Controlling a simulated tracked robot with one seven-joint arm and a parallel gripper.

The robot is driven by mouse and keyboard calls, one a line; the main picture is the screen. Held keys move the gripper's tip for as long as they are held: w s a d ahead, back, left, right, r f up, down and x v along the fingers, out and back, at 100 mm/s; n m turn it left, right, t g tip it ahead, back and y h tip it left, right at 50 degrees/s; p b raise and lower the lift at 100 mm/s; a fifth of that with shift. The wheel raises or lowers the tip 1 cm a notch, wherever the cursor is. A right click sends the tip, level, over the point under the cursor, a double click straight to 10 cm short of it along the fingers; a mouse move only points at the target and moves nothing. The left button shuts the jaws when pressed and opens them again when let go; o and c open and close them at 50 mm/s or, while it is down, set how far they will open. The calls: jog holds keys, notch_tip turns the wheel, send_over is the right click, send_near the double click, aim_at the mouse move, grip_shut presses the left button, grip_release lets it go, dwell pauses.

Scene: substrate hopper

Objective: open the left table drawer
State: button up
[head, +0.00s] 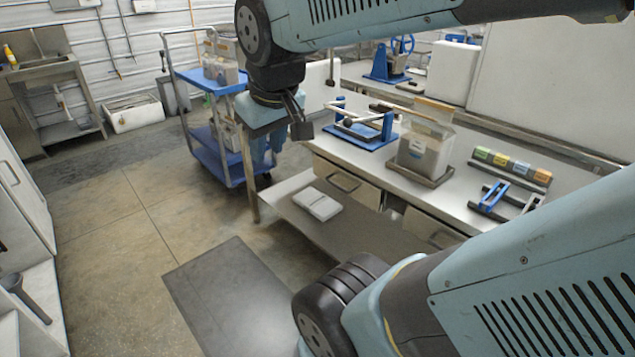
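The work table (390,165) stands to the right of the middle, with two drawers in its front. The left drawer (362,193) has a pale front and a dark bar handle (343,182). It looks shut, though its edges are small in the picture. The right drawer (425,226) is partly hidden by my arm. My gripper (298,118) hangs in the air at the left end of the table, up and left of the left drawer handle, apart from it. Its fingers are seen from the side, and their opening does not show.
A blue press frame (362,135), a clear bin (425,150) and coloured blocks (512,164) stand on the table. A low shelf (330,231) under the drawers juts out and bears a white pad (317,203). A blue cart (218,150) stands behind.

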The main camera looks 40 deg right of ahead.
jog(key=w+d+f+n+g+h, duration=0.4)
jog(key=w+d+f+n+g, duration=0.25)
jog(key=w+d+f, duration=0.25)
jog(key=n+g+h, duration=0.3)
jog(key=n+h, duration=0.9)
jog(key=n, duration=0.7)
send_near(336, 186)
jog(key=s+a+r, duration=0.6)
jog(key=r, duration=0.1)
notch_tip(336, 186, down, 11)
jog(key=w+d+n+t+h, duration=0.35)
jog(key=n+t, duration=0.25)
jog(key=n, duration=0.4)
jog(key=shift+n+t, duration=0.25)
jog(key=shift+t, duration=0.1)
jog(key=x, duration=1.2)
jog(key=shift+s+d+r, duration=0.35)
jog(key=shift+s+r, duration=0.05)
grip_shut()
